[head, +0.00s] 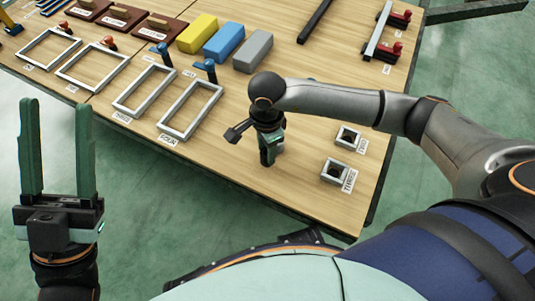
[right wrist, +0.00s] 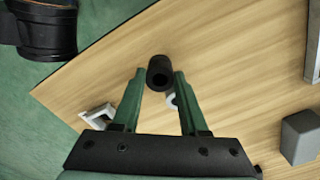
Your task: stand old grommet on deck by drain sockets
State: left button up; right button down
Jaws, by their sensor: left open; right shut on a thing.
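A black tubular grommet (right wrist: 160,68) with a hole in its end is between the fingertips of my right gripper (right wrist: 158,78) in the right wrist view. The right gripper, also in the head view (head: 268,160), is shut on it, low over the wooden deck (head: 225,175). Two small square drain sockets (head: 347,138) (head: 335,171) with labels lie to the right of this gripper. My left gripper (head: 57,105) is open and empty, off the deck's left side.
Silver rectangular frames (head: 190,109) lie left of my right gripper. Yellow (head: 197,34), blue (head: 224,43) and grey (head: 253,51) blocks stand farther back. Red clamps (head: 391,50) and a rail are at the back right. Bare deck surrounds the right gripper; the near edge is close.

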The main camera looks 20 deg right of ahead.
notch_tip(320, 180, down, 3)
jog(key=shift+d+r, duration=0.1)
jog(key=shift+r, duration=0.2)
jog(key=shift+f+b, duration=0.25)
jog(key=shift+b, duration=0.15)
jog(key=shift+c, duration=2.2)
grip_release()
jog(key=shift+r, duration=0.1)
jog(key=shift+r, duration=0.1)
